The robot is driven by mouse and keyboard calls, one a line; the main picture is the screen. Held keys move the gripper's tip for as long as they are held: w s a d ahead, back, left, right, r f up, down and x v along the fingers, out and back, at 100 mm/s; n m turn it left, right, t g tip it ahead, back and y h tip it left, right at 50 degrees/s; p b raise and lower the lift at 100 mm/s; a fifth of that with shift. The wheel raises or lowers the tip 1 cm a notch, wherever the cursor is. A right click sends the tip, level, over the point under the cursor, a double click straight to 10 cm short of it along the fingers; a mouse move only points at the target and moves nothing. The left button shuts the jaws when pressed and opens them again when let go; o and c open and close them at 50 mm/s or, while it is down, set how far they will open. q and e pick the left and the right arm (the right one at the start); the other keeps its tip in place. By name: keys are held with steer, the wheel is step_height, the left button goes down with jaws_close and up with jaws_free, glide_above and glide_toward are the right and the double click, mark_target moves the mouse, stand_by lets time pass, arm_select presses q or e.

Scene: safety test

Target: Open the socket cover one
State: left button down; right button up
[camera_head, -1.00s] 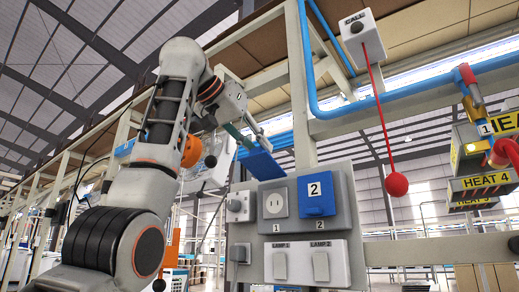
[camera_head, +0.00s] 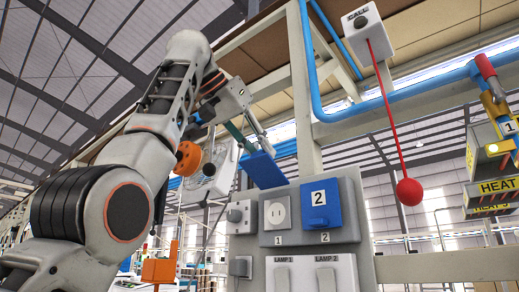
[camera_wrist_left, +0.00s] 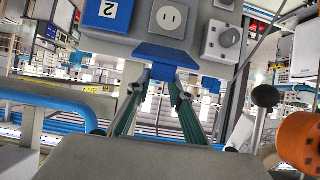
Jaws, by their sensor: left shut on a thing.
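Socket cover one is a blue flap (camera_head: 265,170) standing raised above the white socket one (camera_head: 278,215), whose face is uncovered. My left gripper (camera_head: 256,147) reaches in from the upper left with its fingers at the flap's upper end, shut on it. In the left wrist view the fingers (camera_wrist_left: 160,78) meet the edge of the blue flap (camera_wrist_left: 167,57), with the socket (camera_wrist_left: 168,18) beyond it. The exact finger contact is small and partly hidden. My right gripper is not in view.
Blue cover two (camera_head: 320,204) lies shut to the right of the socket. A grey knob (camera_head: 235,215) is to the left, two lamp switches (camera_head: 305,275) below. A red cord with a ball (camera_head: 409,191) hangs at right from a call box (camera_head: 362,22).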

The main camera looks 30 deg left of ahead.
arm_select(q)
steer(key=shift+w+f, duration=0.2)
steer(key=shift+f, duration=0.15)
steer(key=c, duration=2)
jaws_free()
steer(key=shift+o, duration=1.2)
steer(key=shift+w, duration=0.35)
steer(key=shift+s+r, duration=0.2)
steer(key=shift+s, duration=0.2)
steer(key=shift+w, duration=0.25)
steer(key=shift+f, duration=0.1)
